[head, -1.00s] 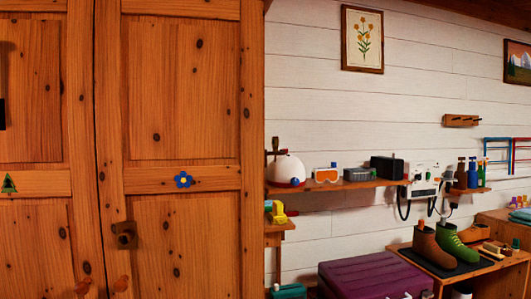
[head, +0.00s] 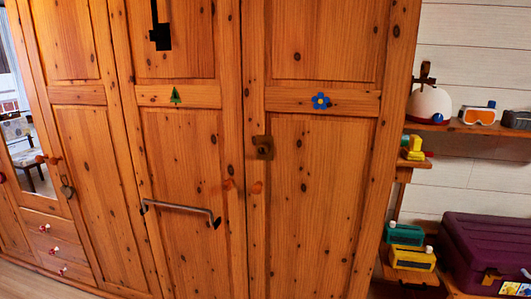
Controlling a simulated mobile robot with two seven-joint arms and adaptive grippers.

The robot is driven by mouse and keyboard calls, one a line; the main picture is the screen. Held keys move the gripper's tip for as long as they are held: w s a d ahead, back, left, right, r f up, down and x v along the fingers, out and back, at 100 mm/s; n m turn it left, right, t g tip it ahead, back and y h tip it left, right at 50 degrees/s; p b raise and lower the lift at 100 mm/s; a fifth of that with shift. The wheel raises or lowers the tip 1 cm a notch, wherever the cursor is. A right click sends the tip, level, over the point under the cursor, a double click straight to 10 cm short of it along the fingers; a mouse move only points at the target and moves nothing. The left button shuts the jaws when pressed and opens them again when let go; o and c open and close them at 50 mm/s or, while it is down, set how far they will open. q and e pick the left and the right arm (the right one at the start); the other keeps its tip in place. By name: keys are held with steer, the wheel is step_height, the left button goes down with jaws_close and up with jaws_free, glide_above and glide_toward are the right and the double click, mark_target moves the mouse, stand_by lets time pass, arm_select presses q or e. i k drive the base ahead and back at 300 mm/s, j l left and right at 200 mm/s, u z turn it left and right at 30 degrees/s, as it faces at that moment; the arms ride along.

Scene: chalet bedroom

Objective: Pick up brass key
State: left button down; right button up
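I cannot clearly make out a brass key in the head view. A dark brass-coloured lock plate (head: 263,147) sits at the meeting edge of two doors of the wooden wardrobe (head: 320,190). It has a small round part at its middle; I cannot tell whether that is a key. Neither of my grippers is in view.
A grey metal bar handle (head: 180,207) and a black hanging piece (head: 160,35) are on the door to the left. A purple chest (head: 490,250), stacked green and yellow boxes (head: 408,245) and a shelf (head: 470,128) with a white helmet (head: 430,103) stand at right.

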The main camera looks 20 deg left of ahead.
mark_target(425, 69)
steer(key=i+l, duration=0.25)
steer(key=i+l+u, duration=0.1)
steer(key=i+l, duration=0.15)
steer(key=l, duration=0.25)
steer(key=i+l, duration=0.25)
steer(key=l, duration=0.15)
steer(key=l+u, duration=0.1)
steer(key=l, duration=0.35)
steer(key=i+l, duration=0.1)
steer(key=l, duration=0.4)
steer(key=i+j+u, duration=0.05)
